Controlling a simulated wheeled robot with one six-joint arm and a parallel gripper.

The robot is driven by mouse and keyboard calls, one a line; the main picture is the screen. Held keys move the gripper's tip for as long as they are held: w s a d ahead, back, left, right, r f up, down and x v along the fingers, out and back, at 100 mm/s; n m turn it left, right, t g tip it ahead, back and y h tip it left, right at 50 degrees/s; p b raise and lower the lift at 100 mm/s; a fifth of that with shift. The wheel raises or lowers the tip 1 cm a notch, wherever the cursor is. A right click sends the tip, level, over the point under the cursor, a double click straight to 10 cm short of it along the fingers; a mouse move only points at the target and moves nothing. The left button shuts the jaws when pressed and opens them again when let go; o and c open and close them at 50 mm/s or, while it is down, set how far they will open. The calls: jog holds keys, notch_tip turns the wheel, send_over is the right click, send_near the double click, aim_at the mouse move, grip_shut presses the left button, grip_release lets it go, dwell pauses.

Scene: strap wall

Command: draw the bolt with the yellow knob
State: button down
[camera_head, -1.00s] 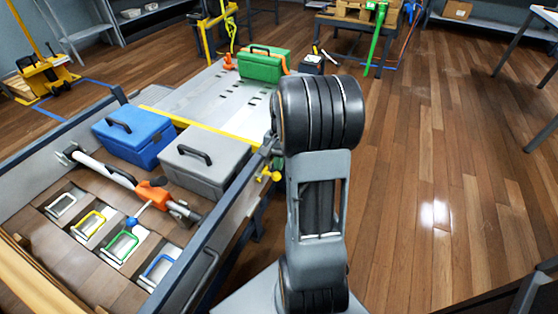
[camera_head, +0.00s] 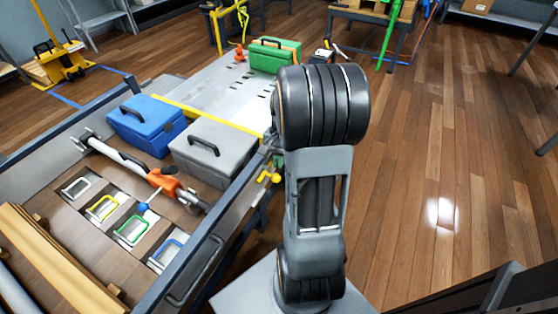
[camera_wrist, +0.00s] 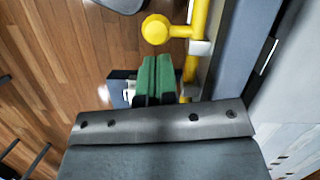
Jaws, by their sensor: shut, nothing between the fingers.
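The yellow knob (camera_wrist: 156,29) shows in the wrist view as a round ball on a short arm, joined to a yellow bolt rod (camera_wrist: 198,25) that runs along a grey-blue rail. My gripper (camera_wrist: 156,62) is shut and empty, its two green fingers side by side. The fingertips are just below the knob in that picture, left of the rod; I cannot tell the gap in depth. In the head view the yellow knob (camera_head: 264,178) sticks out from the outer side of the bed's rail, left of my arm, which largely hides the gripper.
Inside the railed bed are a blue case (camera_head: 147,140), a grey case (camera_head: 220,165), an orange and white bar (camera_head: 163,181) and several coloured frames. Its dark rail (camera_head: 195,245) runs beside my arm. Open wood floor (camera_head: 440,140) lies to the right.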

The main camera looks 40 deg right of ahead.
jog(key=p+v, duration=0.7)
jog(key=v, duration=0.1)
jog(key=shift+r, duration=0.25)
jog(key=shift+d, duration=0.1)
jog(key=s+a+r+n+t+h+p, duration=0.1)
jog(key=s+a+r+n+t+p, duration=0.1)
jog(key=a+r+p, duration=0.3)
jog(key=s+a+r+n+t+h+p, duration=0.1)
jog(key=a+r+n+p, duration=0.3)
jog(key=a+r, duration=0.3)
jog(key=s+a+r+n+t+p, duration=0.2)
jog(key=a+r+n+p, duration=0.3)
jog(key=r, duration=0.6)
jog(key=shift+s+a+r+t+h+p, duration=0.3)
jog(key=shift+s+a+r+h+p, duration=0.1)
jog(key=shift+a, duration=0.15)
jog(key=shift+a, duration=0.1)
